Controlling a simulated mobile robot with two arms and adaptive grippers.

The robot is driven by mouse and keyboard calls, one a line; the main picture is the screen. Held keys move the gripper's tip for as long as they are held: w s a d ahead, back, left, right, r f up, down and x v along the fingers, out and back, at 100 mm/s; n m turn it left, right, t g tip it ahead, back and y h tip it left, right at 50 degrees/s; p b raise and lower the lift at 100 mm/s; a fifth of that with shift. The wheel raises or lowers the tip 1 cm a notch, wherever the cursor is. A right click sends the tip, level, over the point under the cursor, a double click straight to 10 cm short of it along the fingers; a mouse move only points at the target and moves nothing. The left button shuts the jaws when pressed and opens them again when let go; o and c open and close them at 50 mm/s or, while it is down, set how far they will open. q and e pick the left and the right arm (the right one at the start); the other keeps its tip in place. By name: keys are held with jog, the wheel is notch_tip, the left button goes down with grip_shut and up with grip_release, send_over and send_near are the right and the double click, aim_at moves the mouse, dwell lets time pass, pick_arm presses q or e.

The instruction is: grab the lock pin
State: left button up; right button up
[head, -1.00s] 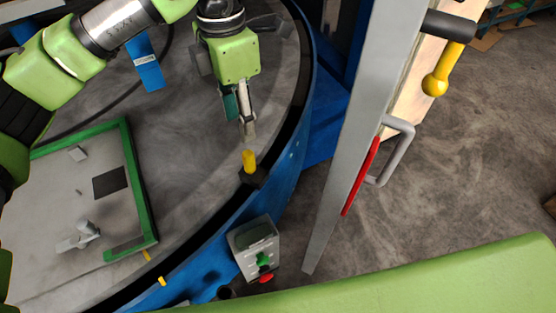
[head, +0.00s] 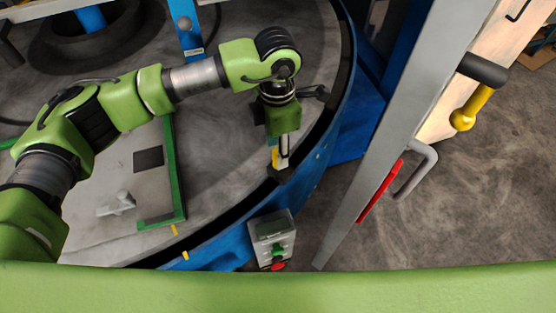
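The lock pin, a small yellow upright pin (head: 275,157), stands on a dark block at the rim of the round grey table (head: 228,170). My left gripper (head: 279,161) points down right at the pin. A pale finger covers its right side, and yellow shows to the left of that finger. The fingers are partly hidden, and I cannot tell whether they touch or grip the pin. My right gripper is not in view.
A control box (head: 272,238) with a green and a red button stands in front of the table rim. A grey door edge with a red strip (head: 380,191) and a grey handle (head: 416,172) rises on the right. A green-edged plate (head: 177,180) lies on the table's left.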

pick_arm(q)
notch_tip(320, 180, down, 2)
jog(key=shift+f, duration=0.1)
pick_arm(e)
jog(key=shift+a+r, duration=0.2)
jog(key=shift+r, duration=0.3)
pick_arm(q)
grip_shut()
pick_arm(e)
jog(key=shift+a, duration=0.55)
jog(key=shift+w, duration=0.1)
